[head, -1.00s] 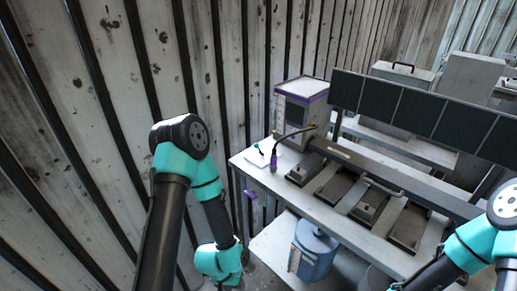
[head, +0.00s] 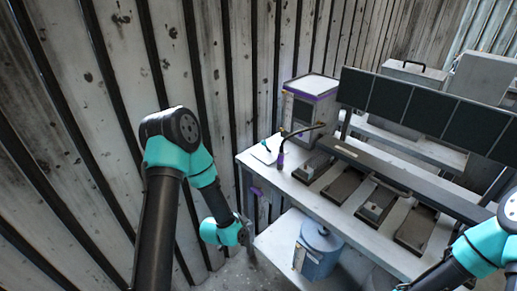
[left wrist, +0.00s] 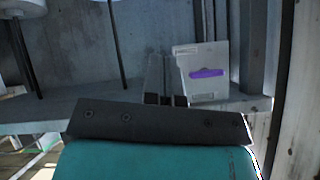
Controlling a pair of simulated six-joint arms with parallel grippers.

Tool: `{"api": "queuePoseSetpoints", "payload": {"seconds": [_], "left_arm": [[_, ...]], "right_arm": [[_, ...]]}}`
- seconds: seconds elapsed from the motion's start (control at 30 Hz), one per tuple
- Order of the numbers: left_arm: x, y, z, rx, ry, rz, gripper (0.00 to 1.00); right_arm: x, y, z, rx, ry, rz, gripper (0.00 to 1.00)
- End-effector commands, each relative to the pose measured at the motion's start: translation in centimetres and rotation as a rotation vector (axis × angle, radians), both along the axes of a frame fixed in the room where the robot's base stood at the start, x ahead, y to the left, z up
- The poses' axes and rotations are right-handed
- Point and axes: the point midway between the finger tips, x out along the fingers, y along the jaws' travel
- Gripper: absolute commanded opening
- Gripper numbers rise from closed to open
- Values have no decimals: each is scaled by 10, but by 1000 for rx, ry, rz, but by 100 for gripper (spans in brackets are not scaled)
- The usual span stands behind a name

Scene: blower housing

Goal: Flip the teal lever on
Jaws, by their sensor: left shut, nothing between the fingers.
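No teal lever shows clearly in either view. A light panel (left wrist: 200,58) with a purple lever-like bar (left wrist: 207,73) lying roughly level is in the left wrist view, right of centre. A small purple piece (head: 256,191) also shows below the bench's left edge in the head view. My left gripper (head: 247,234) is low beside the bench's left end, below that purple piece. In the left wrist view its dark fingers (left wrist: 166,99) are together and empty, left of the purple bar and apart from it in the picture. My right gripper is out of view.
The bench (head: 300,190) carries a grey box with purple trim (head: 308,100), a bent black tube (head: 300,131) and several dark pedal-like plates. A blue canister (head: 318,250) stands on the lower shelf. A corrugated wall (head: 80,130) closes off the left.

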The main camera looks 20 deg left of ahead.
Motion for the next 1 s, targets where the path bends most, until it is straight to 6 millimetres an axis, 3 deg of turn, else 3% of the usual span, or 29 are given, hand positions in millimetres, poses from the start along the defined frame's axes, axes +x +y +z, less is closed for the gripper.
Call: {"api": "queuePoseSetpoints", "payload": {"seconds": [0.2,0.5,0.73,1.0], "left_arm": [[51,25,46,240,-356,-121,0],[97,58,120,633,-806,-196,0],[110,75,162,867,-1025,-189,0],[112,78,170,921,-1069,-183,0]], "right_arm": [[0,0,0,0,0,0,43],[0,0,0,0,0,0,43],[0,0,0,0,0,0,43],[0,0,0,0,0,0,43]]}}
